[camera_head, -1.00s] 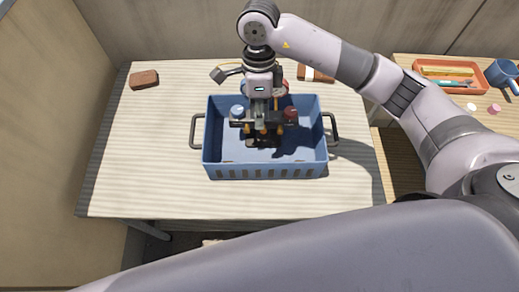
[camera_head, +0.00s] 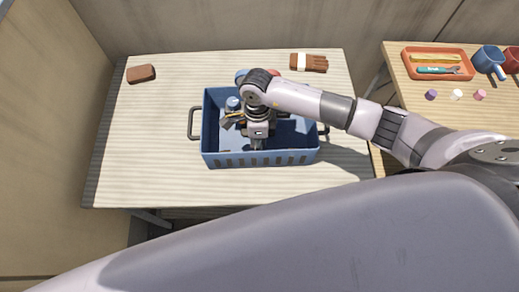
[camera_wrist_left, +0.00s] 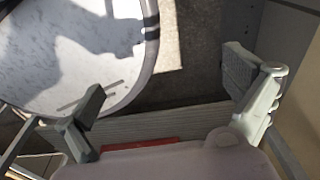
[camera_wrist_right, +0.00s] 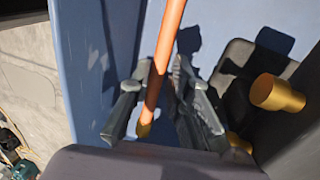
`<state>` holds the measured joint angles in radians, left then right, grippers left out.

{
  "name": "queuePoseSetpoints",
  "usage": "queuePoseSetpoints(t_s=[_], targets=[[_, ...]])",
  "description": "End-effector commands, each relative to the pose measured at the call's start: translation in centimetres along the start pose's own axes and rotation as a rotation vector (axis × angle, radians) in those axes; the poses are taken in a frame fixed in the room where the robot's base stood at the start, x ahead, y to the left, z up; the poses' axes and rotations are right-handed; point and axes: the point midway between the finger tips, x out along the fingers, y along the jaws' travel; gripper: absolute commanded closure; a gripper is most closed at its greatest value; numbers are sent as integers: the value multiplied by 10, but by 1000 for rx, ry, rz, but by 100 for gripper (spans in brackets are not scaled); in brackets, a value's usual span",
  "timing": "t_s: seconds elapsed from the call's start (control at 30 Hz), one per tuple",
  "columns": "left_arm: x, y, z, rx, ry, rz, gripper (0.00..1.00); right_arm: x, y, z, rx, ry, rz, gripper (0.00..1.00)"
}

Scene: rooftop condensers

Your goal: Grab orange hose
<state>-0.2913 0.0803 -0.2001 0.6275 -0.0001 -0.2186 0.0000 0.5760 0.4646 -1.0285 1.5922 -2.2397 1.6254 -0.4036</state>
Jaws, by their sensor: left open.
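The orange hose (camera_wrist_right: 165,50) shows in the right wrist view, running down between my right gripper's two fingers to a brass end. My right gripper (camera_wrist_right: 160,70) has one finger on each side of it. I cannot tell whether both fingers press on it. In the head view my right gripper is low in the blue crate (camera_head: 262,158), and the arm above hides the hose and the fingertips. A brass fitting (camera_wrist_right: 277,95) lies right of the fingers. My left gripper (camera_wrist_left: 165,100) is open and empty in the left wrist view, away from the crate.
A blue-capped item (camera_head: 233,103) is in the crate's left part. The table left of the crate is clear.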

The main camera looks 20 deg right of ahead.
Motion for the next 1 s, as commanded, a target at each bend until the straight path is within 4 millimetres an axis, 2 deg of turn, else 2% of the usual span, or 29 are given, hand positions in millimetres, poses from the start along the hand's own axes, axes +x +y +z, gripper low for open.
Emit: queuePoseSetpoints(t_s=[0.1, 0.2, 0.4, 0.7, 1.0], targets=[[-5, 1, 6, 0, -9, 1, 0, 14, 1, 1, 0, -2, 2, 82], [-5, 2, 12, 0, -18, 2, 0, 19, 0, 1, 0, -1, 1, 82], [-5, 2, 15, 0, -23, 3, 0, 20, 0, 1, -1, -1, -1, 82], [-5, 2, 14, 0, -22, 3, 0, 20, 0, 1, 0, -2, -1, 100], [-4, 2, 11, 0, -17, 2, 0, 19, 0, 1, -1, -2, -1, 100]])
